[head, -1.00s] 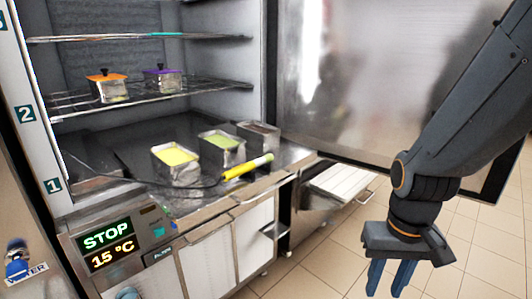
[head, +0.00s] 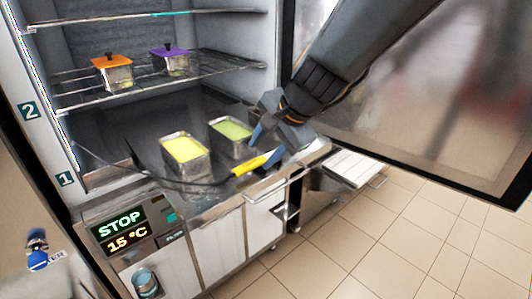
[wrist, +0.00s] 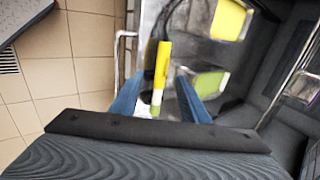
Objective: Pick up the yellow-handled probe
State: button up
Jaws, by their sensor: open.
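The yellow-handled probe (head: 250,165) lies at the front edge of the freezer's lower deck, its dark cable running left. In the wrist view its handle (wrist: 161,62) points down the picture, with its green-banded end between my blue fingers. My gripper (head: 268,146) is open at the handle's right end; it also shows in the wrist view (wrist: 160,92) with a finger on each side of the handle and gaps to both. Whether the fingers are level with the handle or above it, I cannot tell.
A metal pan with yellow content (head: 184,152) and one with green content (head: 231,135) stand just behind the probe. Orange-lidded (head: 112,70) and purple-lidded (head: 172,60) pans sit on the wire shelf. The open freezer door (head: 420,110) is at right. The tiled floor in front is clear.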

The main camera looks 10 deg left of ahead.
aim_at(252, 163)
jog(key=x, duration=0.7)
jog(key=shift+w+a+b, duration=0.2)
jog(key=shift+w+b, duration=0.1)
jog(key=shift+b, duration=0.1)
grip_shut()
